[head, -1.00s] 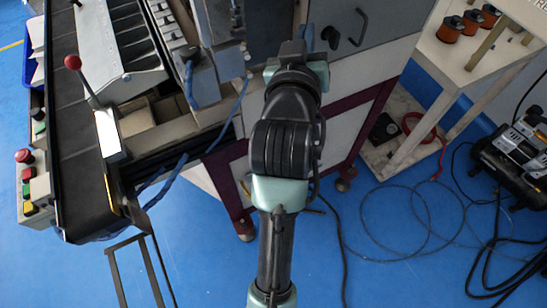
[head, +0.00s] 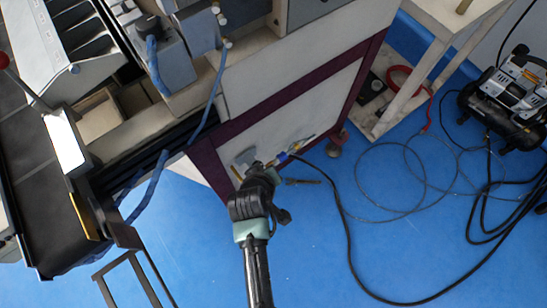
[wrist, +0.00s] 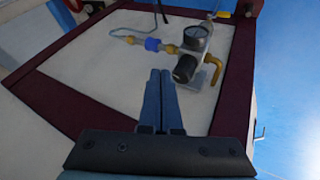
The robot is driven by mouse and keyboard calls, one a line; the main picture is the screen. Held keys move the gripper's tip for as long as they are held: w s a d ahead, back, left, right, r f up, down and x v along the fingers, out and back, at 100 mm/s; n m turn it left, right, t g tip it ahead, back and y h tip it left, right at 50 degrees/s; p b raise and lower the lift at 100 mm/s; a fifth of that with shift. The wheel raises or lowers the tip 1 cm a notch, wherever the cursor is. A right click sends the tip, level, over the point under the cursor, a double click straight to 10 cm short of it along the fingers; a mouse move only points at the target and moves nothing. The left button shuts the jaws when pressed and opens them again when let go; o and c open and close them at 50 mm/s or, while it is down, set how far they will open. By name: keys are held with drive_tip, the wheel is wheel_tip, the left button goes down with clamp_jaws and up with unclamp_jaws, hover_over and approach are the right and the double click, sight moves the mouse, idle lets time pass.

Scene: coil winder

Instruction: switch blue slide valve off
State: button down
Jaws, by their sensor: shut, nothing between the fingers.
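The blue slide valve (wrist: 152,44) is a small blue ring on an air line with brass fittings, on the white panel in the wrist view. It also shows in the head view (head: 282,158), just right of my gripper's end. My gripper (wrist: 160,76) is shut and empty. Its fingertips point at the panel and appear just below the valve in the wrist view; I cannot tell the gap in depth. In the head view my gripper (head: 247,166) is partly hidden by my wrist.
Right of the valve are a round gauge (wrist: 195,37), a black knob (wrist: 186,68) and a bent yellow pipe (wrist: 214,70). A maroon frame (wrist: 232,85) borders the panel. A black hose (head: 345,215) runs to a compressor (head: 510,95). Blue floor lies open in front.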

sight(283, 154)
drive_tip(key=b+x, duration=0.3)
drive_tip(key=x, duration=0.7)
drive_tip(key=shift+w, duration=0.1)
drive_tip(key=shift+d, duration=0.1)
drive_tip(key=shift+w+d, duration=0.55)
drive_tip(key=shift+d, duration=0.15)
drive_tip(key=shift+w+d, duration=0.25)
drive_tip(key=shift+d, duration=0.1)
drive_tip(key=shift+s+a, duration=0.1)
